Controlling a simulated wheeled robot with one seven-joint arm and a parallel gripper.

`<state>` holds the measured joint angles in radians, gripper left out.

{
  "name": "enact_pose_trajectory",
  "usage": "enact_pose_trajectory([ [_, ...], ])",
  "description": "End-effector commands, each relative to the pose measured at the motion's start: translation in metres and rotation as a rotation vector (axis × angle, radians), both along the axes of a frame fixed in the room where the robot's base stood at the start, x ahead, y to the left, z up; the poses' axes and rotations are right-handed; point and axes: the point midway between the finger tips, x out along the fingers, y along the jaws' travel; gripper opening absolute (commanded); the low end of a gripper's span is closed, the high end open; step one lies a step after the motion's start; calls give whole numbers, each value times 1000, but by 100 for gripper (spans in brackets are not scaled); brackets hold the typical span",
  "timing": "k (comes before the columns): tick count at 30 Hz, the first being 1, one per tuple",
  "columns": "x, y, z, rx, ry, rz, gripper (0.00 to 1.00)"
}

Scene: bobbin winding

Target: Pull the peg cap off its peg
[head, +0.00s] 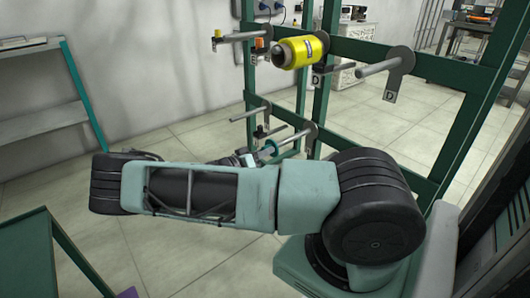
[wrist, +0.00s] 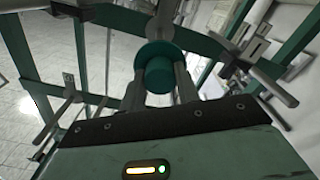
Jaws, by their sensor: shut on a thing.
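The teal peg cap (wrist: 160,72) is a round flanged knob, between the two fingers of my gripper (wrist: 159,82) in the wrist view. My gripper is shut on it. In the head view the cap (head: 268,148) shows at the near end of a lower grey peg (head: 294,137) on the green rack. The peg runs back from the cap in line with it. Whether the cap is fully seated or slightly off the peg end cannot be told. My gripper (head: 257,153) is partly hidden behind my arm in the head view.
The green rack (head: 447,150) carries other pegs, including a bare upper one (head: 380,67) tagged D. A yellow bobbin (head: 302,51) sits on an upper peg. A bare lower peg (head: 249,114) lies left of the cap. A shelf (head: 28,47) stands at left; open floor lies between.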

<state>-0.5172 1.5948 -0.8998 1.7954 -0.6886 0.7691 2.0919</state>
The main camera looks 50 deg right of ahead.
Motion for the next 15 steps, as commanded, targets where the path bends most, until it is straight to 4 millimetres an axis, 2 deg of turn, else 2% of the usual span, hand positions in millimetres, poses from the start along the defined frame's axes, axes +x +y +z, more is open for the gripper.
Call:
enact_pose_trajectory([
  [15,5,20,0,1,0,0,4],
])
